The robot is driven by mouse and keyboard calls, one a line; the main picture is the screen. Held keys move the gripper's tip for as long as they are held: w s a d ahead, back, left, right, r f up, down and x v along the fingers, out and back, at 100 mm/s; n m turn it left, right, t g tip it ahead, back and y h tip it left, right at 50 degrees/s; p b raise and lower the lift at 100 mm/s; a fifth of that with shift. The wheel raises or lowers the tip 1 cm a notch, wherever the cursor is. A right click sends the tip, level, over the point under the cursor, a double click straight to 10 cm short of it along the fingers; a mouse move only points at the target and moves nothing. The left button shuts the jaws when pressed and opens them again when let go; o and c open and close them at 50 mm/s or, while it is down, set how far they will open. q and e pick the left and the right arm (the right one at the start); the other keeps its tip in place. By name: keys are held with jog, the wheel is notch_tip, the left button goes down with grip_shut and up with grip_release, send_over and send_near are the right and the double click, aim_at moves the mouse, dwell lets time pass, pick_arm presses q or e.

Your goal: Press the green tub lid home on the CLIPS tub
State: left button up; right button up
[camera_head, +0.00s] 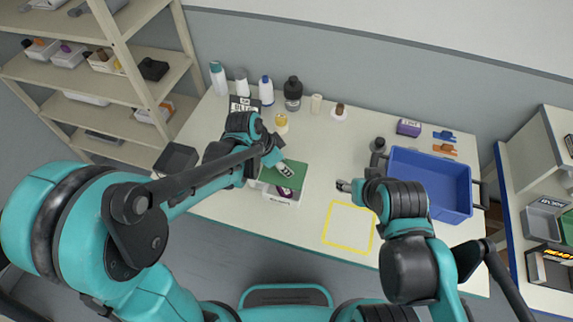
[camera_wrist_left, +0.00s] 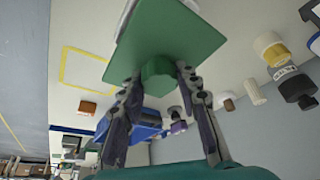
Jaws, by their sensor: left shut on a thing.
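The green lid (camera_head: 296,178) is a flat square plate over a white tub (camera_head: 283,197) with a dark label, too small to read, left of the table's middle. My left gripper (camera_head: 283,166) is above the lid. The left wrist view shows the fingers (camera_wrist_left: 155,78) shut on the knob of the green lid (camera_wrist_left: 185,35). A white edge of the tub (camera_wrist_left: 125,18) shows beyond the plate. I cannot tell whether the lid is fully seated or a gap remains. My right gripper (camera_head: 344,186) hangs empty to the right of the tub; its jaw opening is unclear.
A yellow outlined square (camera_head: 348,247) lies empty on the table. A blue bin (camera_head: 430,187) stands to the right. Several bottles, including a dark one (camera_head: 293,93), line the back, with a purple box (camera_head: 408,127). A dark bin (camera_head: 176,158) stands at the left.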

aim_at(284, 176)
pick_arm(q)
notch_tip(284, 176, down, 6)
jog(key=b, duration=0.5)
jog(key=shift+r, duration=0.1)
jog(key=shift+f, duration=1.1)
dwell(1.6)
jog(key=o, duration=1)
jog(key=shift+o, duration=0.2)
jog(key=v, duration=1.2)
